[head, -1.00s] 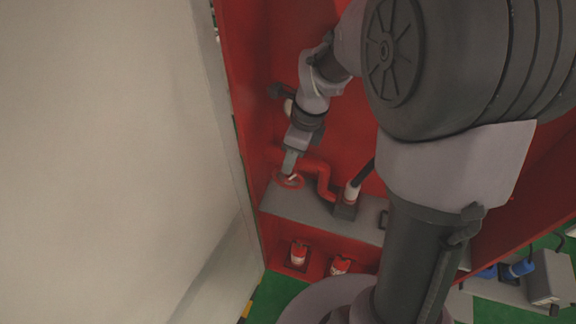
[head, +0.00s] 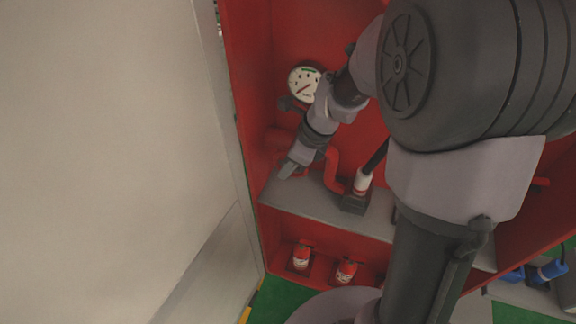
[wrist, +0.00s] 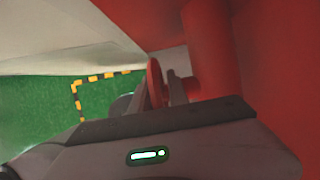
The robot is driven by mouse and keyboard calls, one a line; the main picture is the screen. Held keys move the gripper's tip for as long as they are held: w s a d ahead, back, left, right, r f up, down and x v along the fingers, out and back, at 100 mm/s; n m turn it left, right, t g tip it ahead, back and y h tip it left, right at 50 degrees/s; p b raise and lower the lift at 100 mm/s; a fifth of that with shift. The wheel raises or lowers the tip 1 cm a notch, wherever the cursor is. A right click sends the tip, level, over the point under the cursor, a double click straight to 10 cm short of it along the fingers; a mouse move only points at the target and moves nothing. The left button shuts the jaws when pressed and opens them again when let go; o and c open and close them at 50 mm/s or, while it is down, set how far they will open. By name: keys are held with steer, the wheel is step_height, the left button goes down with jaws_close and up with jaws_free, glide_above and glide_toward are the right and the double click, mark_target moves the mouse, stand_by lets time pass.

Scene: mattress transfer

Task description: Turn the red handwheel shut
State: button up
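The red handwheel (wrist: 154,82) shows nearly edge-on in the wrist view, in front of a thick red pipe. In the head view the handwheel (head: 304,171) is mostly hidden behind my gripper (head: 287,171), above the left end of a grey ledge. In the wrist view my gripper (wrist: 160,92) has its fingers apart, with the wheel's rim between them. A narrow gap shows between the rim and the right finger. I cannot tell whether the left finger touches the wheel.
A red cabinet wall (head: 295,30) surrounds the pipework. A round white gauge (head: 304,84) is above the wheel. A white-and-black fitting (head: 361,184) stands right on the ledge (head: 300,204). Small red extinguishers (head: 301,257) sit below. A large pale panel (head: 110,130) fills the left.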

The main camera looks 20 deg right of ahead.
jaws_close()
steer(key=p, duration=0.3)
steer(key=shift+s+r+g+h, duration=0.1)
steer(key=shift+r+g+h, duration=0.2)
steer(key=shift+r, duration=0.1)
steer(key=p, duration=0.2)
steer(key=shift+r+h+p, duration=0.15)
steer(key=shift+h+p, duration=0.15)
steer(key=shift+p, duration=0.1)
steer(key=g+h+p, duration=0.1)
steer(key=p, duration=0.2)
steer(key=shift+d+f+p, duration=0.1)
steer(key=shift+f+p, duration=0.2)
steer(key=shift+p, duration=0.45)
steer(key=shift+f, duration=0.35)
steer(key=shift+o, duration=2.4)
jaws_free()
